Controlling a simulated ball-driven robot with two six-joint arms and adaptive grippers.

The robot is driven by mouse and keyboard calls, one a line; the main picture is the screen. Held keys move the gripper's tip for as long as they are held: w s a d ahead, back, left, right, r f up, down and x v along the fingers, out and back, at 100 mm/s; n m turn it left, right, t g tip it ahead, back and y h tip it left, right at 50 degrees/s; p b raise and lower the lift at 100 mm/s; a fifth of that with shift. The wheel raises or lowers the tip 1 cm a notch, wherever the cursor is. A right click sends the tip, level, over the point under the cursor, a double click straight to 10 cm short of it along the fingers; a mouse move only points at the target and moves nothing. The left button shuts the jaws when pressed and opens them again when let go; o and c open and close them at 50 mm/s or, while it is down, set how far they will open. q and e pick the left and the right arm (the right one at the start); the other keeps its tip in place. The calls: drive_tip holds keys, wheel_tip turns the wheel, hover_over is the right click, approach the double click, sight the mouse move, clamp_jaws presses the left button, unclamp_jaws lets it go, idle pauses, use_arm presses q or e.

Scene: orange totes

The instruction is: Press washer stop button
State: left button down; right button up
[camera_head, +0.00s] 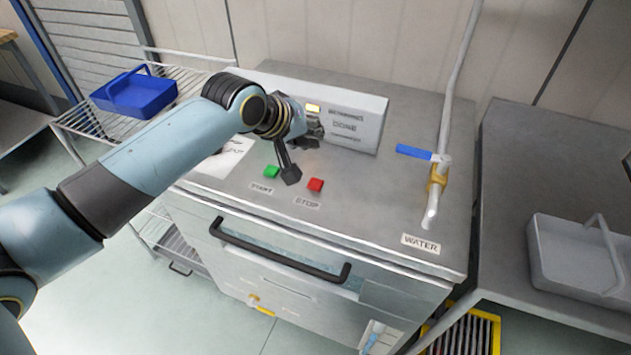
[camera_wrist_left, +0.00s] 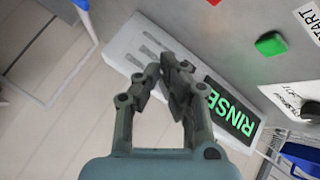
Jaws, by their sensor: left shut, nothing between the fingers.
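The red stop button (camera_head: 316,185) sits on the washer's grey top, behind a STOP label (camera_head: 306,203). The green start button (camera_head: 271,171) is to its left and also shows in the left wrist view (camera_wrist_left: 271,43). My left gripper (camera_head: 291,176) reaches over the washer top from the left, just left of the red button and apart from it in the picture. In the left wrist view its fingertips (camera_wrist_left: 167,68) are together with nothing between them. A display panel (camera_wrist_left: 232,106) reads RINSE in green. My right gripper is not in view.
A white panel box (camera_head: 355,112) marked DONE stands behind the buttons, with a yellow light (camera_head: 313,107). A water pipe with a blue-handled valve (camera_head: 414,152) rises at the right. A black handle (camera_head: 280,255) crosses the washer front. A blue basket (camera_head: 133,95) is at left.

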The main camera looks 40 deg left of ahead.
use_arm(q)
drive_tip(key=f, duration=0.1)
drive_tip(key=b, duration=0.5)
hover_over(313, 181)
wheel_tip(313, 181, down, 6)
drive_tip(key=shift+f, duration=0.1)
drive_tip(key=shift+f+b, duration=0.4)
drive_tip(key=shift+f, duration=0.3)
idle(0.5)
drive_tip(key=shift+f, duration=0.35)
